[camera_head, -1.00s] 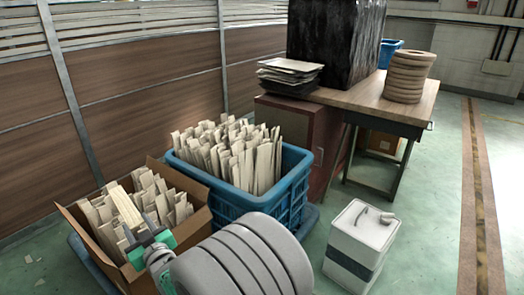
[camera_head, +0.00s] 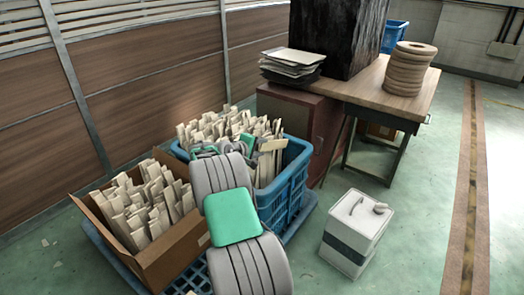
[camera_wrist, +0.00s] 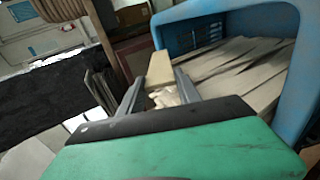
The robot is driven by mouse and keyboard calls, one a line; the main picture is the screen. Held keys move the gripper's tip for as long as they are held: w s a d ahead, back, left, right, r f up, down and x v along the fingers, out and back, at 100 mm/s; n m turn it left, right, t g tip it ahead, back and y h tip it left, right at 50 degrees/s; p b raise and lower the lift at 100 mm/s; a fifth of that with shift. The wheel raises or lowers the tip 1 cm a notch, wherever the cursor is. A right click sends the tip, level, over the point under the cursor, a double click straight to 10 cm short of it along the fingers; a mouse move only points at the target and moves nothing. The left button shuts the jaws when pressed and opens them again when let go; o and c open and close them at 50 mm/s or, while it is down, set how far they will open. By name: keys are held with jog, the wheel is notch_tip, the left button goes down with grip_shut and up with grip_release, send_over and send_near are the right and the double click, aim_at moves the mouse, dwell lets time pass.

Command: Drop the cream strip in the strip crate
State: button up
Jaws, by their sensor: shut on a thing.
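My gripper (camera_head: 257,144) is shut on a cream strip (camera_head: 273,145) above the blue strip crate (camera_head: 284,190), near its right back part. In the wrist view the strip (camera_wrist: 160,68) sits between the two fingers of my gripper (camera_wrist: 157,88), its far end sticking out past them. The blue crate (camera_wrist: 222,20) fills the right of that view, with many cream strips standing in it. My arm hides the crate's front left part in the head view. Whether the held strip touches those below, I cannot tell.
A cardboard box (camera_head: 178,255) full of cream strips stands left of the crate on a blue pallet (camera_head: 110,250). A white canister (camera_head: 355,235) stands on the floor at right. A wooden table (camera_head: 385,97) with stacked rings (camera_head: 408,70) is behind.

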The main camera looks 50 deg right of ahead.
notch_tip(320, 180, down, 10)
jog(key=b, duration=0.6)
jog(key=shift+s+d+f+g+b, duration=0.25)
jog(key=shift+s+g+b, duration=0.05)
jog(key=shift+b, duration=0.1)
jog(key=o, duration=1.4)
jog(key=shift+o, duration=0.9)
jog(key=shift+r+p, duration=3.2)
jog(key=shift+r, duration=1.3)
